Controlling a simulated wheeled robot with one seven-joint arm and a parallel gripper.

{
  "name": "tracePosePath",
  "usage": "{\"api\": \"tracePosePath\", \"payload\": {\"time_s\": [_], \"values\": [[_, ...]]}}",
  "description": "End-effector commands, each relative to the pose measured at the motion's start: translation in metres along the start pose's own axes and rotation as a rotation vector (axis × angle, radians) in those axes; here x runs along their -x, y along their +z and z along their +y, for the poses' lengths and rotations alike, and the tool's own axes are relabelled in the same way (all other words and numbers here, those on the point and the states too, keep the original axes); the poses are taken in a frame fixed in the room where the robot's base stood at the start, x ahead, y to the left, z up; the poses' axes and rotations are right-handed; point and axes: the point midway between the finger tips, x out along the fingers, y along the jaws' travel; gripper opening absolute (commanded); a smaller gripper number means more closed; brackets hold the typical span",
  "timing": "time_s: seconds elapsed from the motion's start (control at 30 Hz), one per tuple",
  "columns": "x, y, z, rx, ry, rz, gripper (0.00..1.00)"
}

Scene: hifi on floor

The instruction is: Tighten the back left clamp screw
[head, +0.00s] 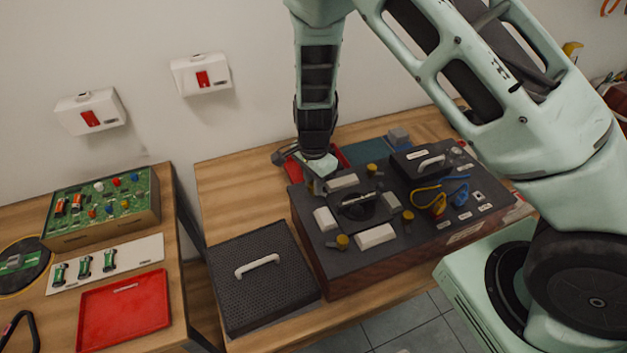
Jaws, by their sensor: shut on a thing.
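A dark box fixture (300,215) stands on the wooden bench, with light blocks and several yellow clamp screws around a central dark part (362,205). Yellow screws show at the back right (372,169), front left (342,241) and front right (407,215). My gripper (319,182) reaches down from above at the back left corner of this group. It is shut on the back left clamp screw, which its fingers and body hide. I cannot see how far that screw is turned.
A black lid with a white handle (258,266) lies left of the fixture. Blue and yellow cables (440,198) and a handled dark module (421,163) are on its right part. A red tray (342,157) lies behind. Another bench at left holds a red tray (124,312) and a circuit board (102,205).

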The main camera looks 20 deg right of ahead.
Motion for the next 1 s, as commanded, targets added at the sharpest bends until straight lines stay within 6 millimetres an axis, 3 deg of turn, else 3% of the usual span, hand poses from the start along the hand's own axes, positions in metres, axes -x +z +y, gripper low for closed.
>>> {"api": "tracePosePath", "payload": {"time_s": [0.37,0.4,0.47,0.8,1.0], "values": [[0.001,-0.001,-0.001,-0.007,-0.003,0.001,0.01],[0.001,-0.001,-0.001,-0.006,-0.003,0.001,0.29],[0.001,0.0,-0.001,-0.006,-0.003,0.0,0.45],[0.003,0.0,-0.001,-0.004,-0.002,0.0,0.45],[0.028,0.001,-0.002,-0.002,-0.006,0.0,0.45]]}}
